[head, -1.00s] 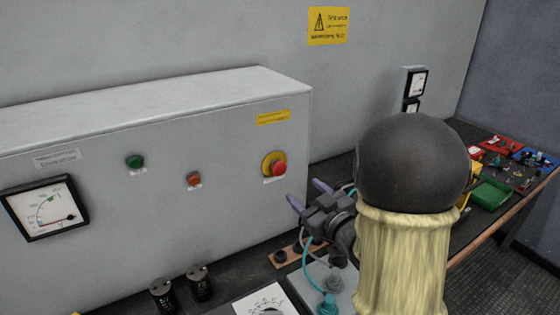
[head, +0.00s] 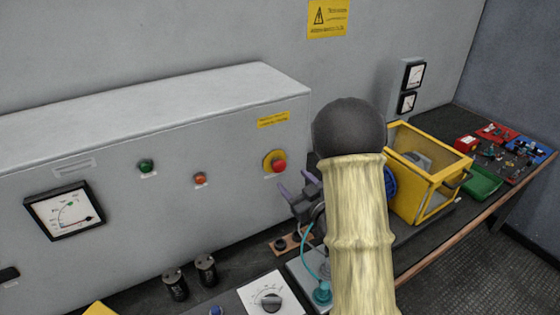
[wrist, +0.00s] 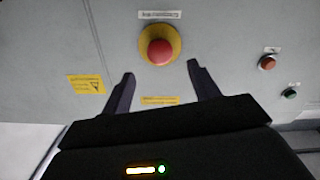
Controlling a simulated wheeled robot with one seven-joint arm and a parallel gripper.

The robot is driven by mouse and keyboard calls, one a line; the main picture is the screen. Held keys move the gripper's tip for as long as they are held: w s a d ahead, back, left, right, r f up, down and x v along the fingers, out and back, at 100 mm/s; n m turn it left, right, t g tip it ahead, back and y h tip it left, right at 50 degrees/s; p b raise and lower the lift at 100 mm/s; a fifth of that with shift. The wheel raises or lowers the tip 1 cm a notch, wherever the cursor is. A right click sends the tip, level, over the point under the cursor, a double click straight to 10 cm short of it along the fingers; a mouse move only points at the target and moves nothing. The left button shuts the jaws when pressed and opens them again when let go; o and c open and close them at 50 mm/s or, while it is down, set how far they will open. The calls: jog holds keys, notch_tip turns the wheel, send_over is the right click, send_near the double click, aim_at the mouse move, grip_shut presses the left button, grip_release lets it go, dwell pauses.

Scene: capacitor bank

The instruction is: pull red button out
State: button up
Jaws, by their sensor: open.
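The red button (head: 279,166) is a mushroom-shaped knob on a yellow round base, on the front of the grey cabinet (head: 110,215), near its right end. In the wrist view the red button (wrist: 160,52) appears at the top centre, just beyond the gap between the fingertips. My gripper (head: 295,181) is open and empty, just below and to the right of the button in the head view. The wrist view shows its two dark fingers (wrist: 161,70) spread apart, one on each side below the button. I see no contact with the button.
A green button (head: 146,166), an orange-red small button (head: 200,179) and a dial meter (head: 64,210) share the cabinet front. Black cylinders (head: 190,275) and a rotary-knob panel (head: 269,299) sit below. A yellow frame box (head: 428,185) stands right of my arm.

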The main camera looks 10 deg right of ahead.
aim_at(281, 168)
jog(key=p+x, duration=0.1)
jog(key=x, duration=0.7)
jog(key=shift+w+a+f+p, duration=0.1)
jog(key=shift+w+a+p, duration=0.05)
jog(key=shift+w+p, duration=0.2)
